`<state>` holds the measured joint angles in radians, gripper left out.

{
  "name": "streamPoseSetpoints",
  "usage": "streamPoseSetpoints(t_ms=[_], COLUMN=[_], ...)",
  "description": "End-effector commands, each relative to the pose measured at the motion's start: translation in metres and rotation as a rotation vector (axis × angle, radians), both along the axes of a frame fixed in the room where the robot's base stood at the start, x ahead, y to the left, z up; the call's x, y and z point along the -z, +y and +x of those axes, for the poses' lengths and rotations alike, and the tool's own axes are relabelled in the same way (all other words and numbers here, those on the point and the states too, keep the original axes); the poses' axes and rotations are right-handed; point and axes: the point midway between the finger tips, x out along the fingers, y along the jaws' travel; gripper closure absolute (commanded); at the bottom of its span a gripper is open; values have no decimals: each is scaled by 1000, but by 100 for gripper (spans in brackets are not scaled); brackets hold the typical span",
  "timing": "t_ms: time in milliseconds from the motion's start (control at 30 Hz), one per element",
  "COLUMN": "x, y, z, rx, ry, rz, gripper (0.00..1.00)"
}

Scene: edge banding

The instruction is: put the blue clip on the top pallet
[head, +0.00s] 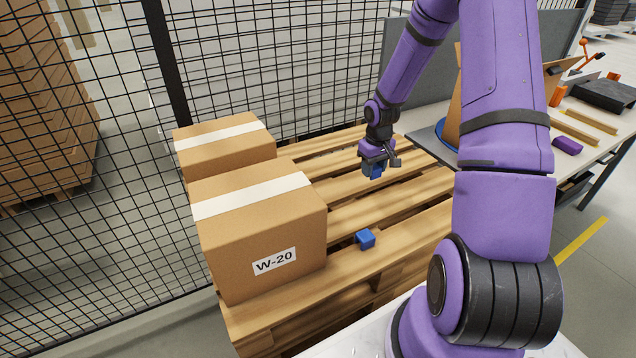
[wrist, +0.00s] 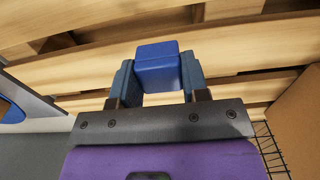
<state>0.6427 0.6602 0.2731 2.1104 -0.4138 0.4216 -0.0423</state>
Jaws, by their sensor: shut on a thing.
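My gripper (head: 372,166) is above the wooden pallet (head: 410,220) in the head view. In the wrist view my gripper (wrist: 158,82) is shut on a blue block-like clip (wrist: 158,62), with one finger on each side of it. Pallet slats show behind the clip. The gap between the held clip and the slats is hard to judge. A second small blue block (head: 365,239) lies on a front slat of the pallet, just right of the W-20 box. The pallet is the top one of a stack.
Two cardboard boxes, the W-20 box (head: 260,230) and one behind it (head: 225,145), cover the pallet's left part. A wire mesh fence (head: 260,60) stands behind. A workbench (head: 590,150) with a purple item (head: 567,146) stands at the right. Several middle slats are bare.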

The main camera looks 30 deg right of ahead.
Motion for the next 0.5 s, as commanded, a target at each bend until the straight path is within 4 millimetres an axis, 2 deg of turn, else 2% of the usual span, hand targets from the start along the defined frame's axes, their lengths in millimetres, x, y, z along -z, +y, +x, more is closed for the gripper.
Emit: streamPoseSetpoints(t_ms=[67, 167, 500], x=[1, 3, 10], y=[-5, 2, 63], z=[-4, 2, 48], rx=[0, -5, -6], ry=[0, 0, -1], rz=[0, 1, 0], gripper=[80, 80, 80])
